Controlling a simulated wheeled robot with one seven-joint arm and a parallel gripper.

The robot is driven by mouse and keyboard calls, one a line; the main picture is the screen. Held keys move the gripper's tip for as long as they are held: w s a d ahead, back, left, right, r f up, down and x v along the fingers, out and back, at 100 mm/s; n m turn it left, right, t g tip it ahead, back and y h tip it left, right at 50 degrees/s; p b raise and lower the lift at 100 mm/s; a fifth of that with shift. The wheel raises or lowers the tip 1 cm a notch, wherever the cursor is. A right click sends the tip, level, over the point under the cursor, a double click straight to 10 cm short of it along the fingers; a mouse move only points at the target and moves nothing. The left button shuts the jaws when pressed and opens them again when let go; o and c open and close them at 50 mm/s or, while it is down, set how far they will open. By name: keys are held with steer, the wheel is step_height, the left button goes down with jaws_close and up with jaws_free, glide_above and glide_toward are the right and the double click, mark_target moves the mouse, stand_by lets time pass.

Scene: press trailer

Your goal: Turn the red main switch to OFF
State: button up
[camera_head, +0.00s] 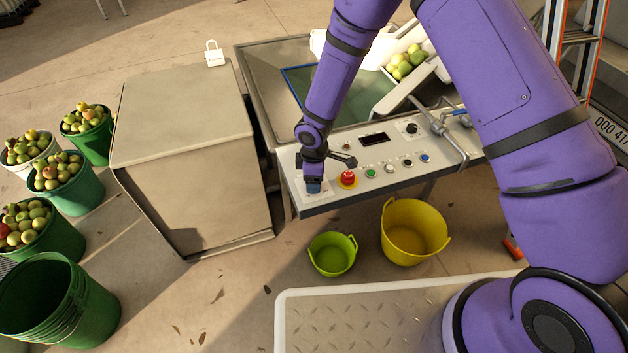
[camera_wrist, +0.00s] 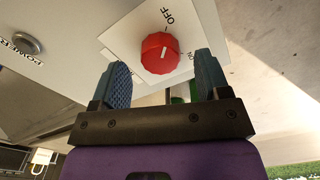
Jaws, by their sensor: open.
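The red main switch (camera_wrist: 159,53) is a ridged knob on a white plate (camera_wrist: 130,32) in the wrist view. The label OFF is above it and ON to its right. A short white mark shows on the knob's face; I cannot tell for sure which label it points to. My gripper (camera_wrist: 163,80) is open, one finger on each side of the knob's lower part, with gaps visible. I cannot tell how deep the fingers reach. In the head view my gripper (camera_head: 314,187) is at the panel's left end and hides the switch.
A red button on yellow (camera_head: 347,178) sits just right of my gripper on the control panel (camera_head: 325,197). Other buttons and a dark display (camera_head: 373,139) lie further right. A metal cabinet (camera_head: 185,150) stands left. Green (camera_head: 332,255) and yellow tubs (camera_head: 412,232) stand on the floor below.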

step_height(320, 180, up, 9)
stand_by(0.3)
steer(key=shift+r, duration=0.1)
stand_by(0.4)
steer(key=s+d+r+m+t, duration=0.1)
steer(key=d+r+m, duration=0.3)
steer(key=r, duration=0.5)
steer(key=s+d+r+m+t+h, duration=0.1)
steer(key=s+d+r, duration=0.1)
steer(key=d+r, duration=0.6)
steer(key=s+d+r+m+t, duration=0.1)
steer(key=d+r+m, duration=0.25)
steer(key=r, duration=0.65)
steer(key=s+d+r+m+t, duration=0.1)
steer(key=s+d+r+m, duration=0.3)
steer(key=s, duration=0.7)
steer(key=s+d+r+m+t+y, duration=0.1)
steer(key=s+d+r+m, duration=0.3)
steer(key=s+d+r, duration=0.3)
steer(key=s+r, duration=0.1)
steer(key=s, duration=0.3)
steer(key=shift+s+d+r, duration=0.2)
steer(key=shift+s+r, duration=0.1)
steer(key=shift+r, duration=0.1)
steer(key=shift+c, duration=0.2)
